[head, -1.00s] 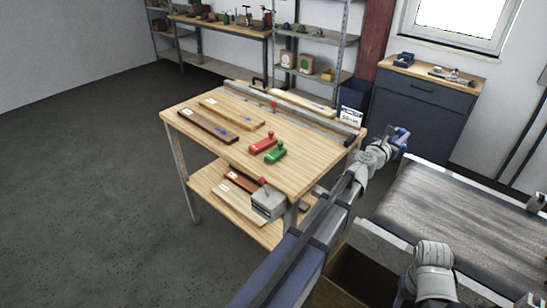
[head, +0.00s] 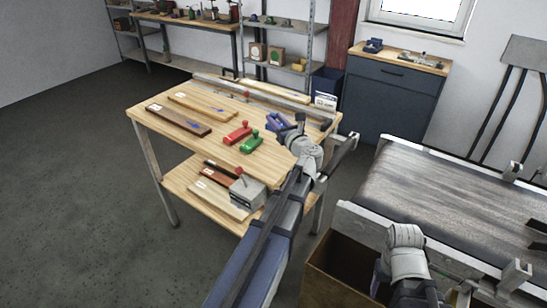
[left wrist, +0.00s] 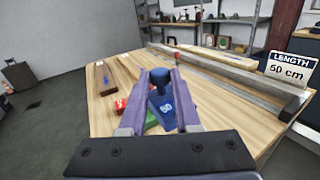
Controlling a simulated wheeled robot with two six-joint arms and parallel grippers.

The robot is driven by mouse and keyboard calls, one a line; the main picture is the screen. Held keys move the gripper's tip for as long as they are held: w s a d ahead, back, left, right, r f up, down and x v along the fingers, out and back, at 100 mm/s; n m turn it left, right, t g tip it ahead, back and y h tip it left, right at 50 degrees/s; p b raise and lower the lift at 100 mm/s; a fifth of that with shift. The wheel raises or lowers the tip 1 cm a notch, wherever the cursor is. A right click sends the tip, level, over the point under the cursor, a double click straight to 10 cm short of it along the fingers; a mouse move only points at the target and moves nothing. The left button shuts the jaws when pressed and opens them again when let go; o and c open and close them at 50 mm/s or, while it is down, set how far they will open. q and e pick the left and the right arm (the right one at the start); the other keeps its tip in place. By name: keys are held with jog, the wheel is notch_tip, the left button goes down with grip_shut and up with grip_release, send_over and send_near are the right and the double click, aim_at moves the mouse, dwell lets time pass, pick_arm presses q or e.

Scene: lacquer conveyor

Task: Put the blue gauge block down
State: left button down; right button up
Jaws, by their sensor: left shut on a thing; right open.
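The blue gauge block (left wrist: 162,105), with a round knob and a white "50" label, sits between the fingers of my left gripper (head: 278,121) in the left wrist view. That gripper is shut on it, above the right part of the wooden tabletop (head: 190,146). I cannot tell whether the block touches the wood. A red block (head: 237,134) and a green block (head: 250,142) lie on the tabletop just left of the gripper in the head view.
Wooden boards (head: 178,120) lie on the table's left side. A long metal rail (head: 245,93) runs along the back, near a "LENGTH 50 cm" sign (left wrist: 290,68). A grey block with a red knob (head: 247,192) sits on the lower shelf. The conveyor (head: 440,200) stands at right.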

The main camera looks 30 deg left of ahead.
pick_arm(q)
jog(key=shift+s+a+g, duration=0.3)
jog(key=shift+s+g, duration=0.1)
jog(key=shift+s, duration=0.05)
notch_tip(320, 180, down, 6)
jog(key=b, duration=0.6)
jog(key=shift+f, duration=0.25)
notch_tip(320, 180, down, 4)
jog(key=b, duration=0.4)
jog(key=shift+r, duration=0.15)
jog(key=c, duration=0.6)
grip_release()
